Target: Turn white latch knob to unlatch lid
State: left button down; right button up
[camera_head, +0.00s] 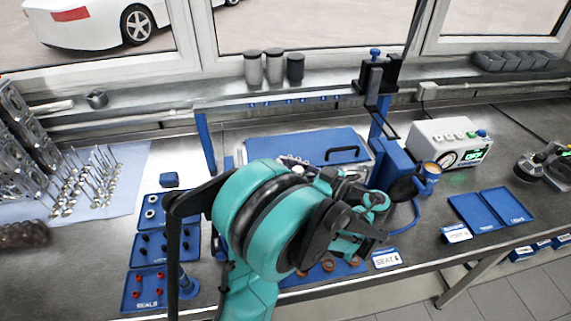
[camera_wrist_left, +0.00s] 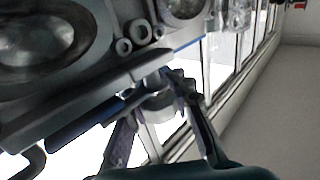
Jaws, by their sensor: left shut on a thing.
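The blue lid (camera_head: 300,145) with a black bar handle (camera_head: 343,154) lies closed-looking on a silver-edged box at the middle of the bench. My left gripper (camera_head: 362,188) is at the box's front right side, and its wrist covers much of the front. In the left wrist view, the left gripper (camera_wrist_left: 163,108) is shut with its fingers either side of a pale round knob (camera_wrist_left: 160,103) by the dark edge of the box. The knob is hidden in the head view. Its turn angle cannot be told. My right gripper is not in view.
A blue press stand (camera_head: 395,165) with an amber cup (camera_head: 430,170) stands close right of the gripper. A white meter box (camera_head: 445,143) and empty blue trays (camera_head: 507,204) are further right. Blue part trays (camera_head: 150,250) stand left. Seals lie in front of the wrist.

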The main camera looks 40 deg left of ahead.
aim_at(299, 167)
pick_arm(q)
jog(key=shift+t, duration=0.3)
jog(key=m+t, duration=0.2)
jog(key=w+m+t, duration=0.1)
jog(key=m+t, duration=0.1)
jog(key=t, duration=0.1)
jog(key=shift+t+h, duration=0.3)
jog(key=m+t+h, duration=0.1)
jog(key=t, duration=0.1)
jog(key=w+m+t+h, duration=0.1)
jog(key=m+t, duration=0.1)
jog(key=m+t+h, duration=0.1)
jog(key=t, duration=0.1)
jog(key=shift+w+d+p, duration=0.15)
jog(key=shift+d+p, duration=0.1)
jog(key=shift+p, duration=0.1)
jog(key=m+t+h, duration=0.3)
jog(key=t, duration=0.1)
jog(key=shift+w+d+m+h, duration=0.4)
jog(key=shift+w+d+m+t+h, duration=0.15)
jog(key=shift+m+t+h, duration=0.2)
jog(key=shift+m+h, duration=0.25)
jog(key=shift+w+d+m+t+h, duration=0.15)
jog(key=shift+m+t+h, duration=0.25)
jog(key=shift+h, duration=0.4)
jog(key=shift+w+d+m+t+h, duration=0.1)
jog(key=shift+d+m+t+h, duration=0.1)
jog(key=shift+m+t+h, duration=0.3)
jog(key=c, duration=1.3)
grip_release()
